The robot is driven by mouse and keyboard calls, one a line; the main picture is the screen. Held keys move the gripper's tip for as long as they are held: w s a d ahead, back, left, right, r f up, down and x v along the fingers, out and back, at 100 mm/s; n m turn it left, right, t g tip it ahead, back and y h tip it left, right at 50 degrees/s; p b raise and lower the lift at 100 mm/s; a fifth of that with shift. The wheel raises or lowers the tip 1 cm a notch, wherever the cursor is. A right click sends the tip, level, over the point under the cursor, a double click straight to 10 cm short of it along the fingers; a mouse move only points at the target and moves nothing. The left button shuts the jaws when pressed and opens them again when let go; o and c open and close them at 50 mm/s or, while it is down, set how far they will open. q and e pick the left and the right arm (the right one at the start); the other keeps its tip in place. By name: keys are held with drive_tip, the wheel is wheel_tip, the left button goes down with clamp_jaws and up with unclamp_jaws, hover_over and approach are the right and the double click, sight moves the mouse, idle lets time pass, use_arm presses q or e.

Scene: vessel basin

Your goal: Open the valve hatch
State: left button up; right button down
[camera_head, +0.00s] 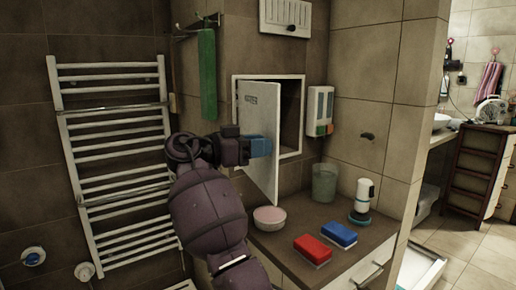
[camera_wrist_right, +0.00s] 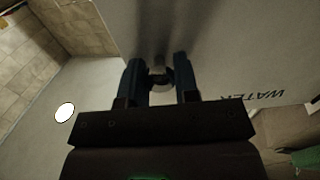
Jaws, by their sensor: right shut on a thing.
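The valve hatch (camera_head: 262,110) is a white door in a white wall frame (camera_head: 303,110). It stands swung out from the frame, with a dark recess showing behind it. My right gripper (camera_head: 262,146) reaches in from the left and its blue fingers are at the door's outer face. In the right wrist view, my right gripper (camera_wrist_right: 161,78) is shut on a small round knob (camera_wrist_right: 160,76) on the hatch door (camera_wrist_right: 225,50). The door carries the printed word "WATER". Part of the knob is hidden between the fingers. My left gripper is not in view.
A pink bowl (camera_head: 270,217), red sponge (camera_head: 313,249), blue sponge (camera_head: 339,235), glass (camera_head: 325,183) and white bottle (camera_head: 363,195) stand on the counter (camera_head: 290,262) below. A towel radiator (camera_head: 110,150) and green towel (camera_head: 208,75) are at the left.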

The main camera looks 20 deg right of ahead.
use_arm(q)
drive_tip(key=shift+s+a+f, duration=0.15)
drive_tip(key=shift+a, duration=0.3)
use_arm(e)
drive_tip(key=shift+a+r+g, duration=0.15)
drive_tip(key=shift+a+g, duration=0.15)
drive_tip(key=shift+a, duration=0.1)
drive_tip(key=c, duration=0.9)
unclamp_jaws()
use_arm(q)
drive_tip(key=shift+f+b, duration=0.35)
drive_tip(key=shift+b, duration=0.25)
use_arm(e)
drive_tip(key=a, duration=1)
drive_tip(key=shift+a, duration=0.4)
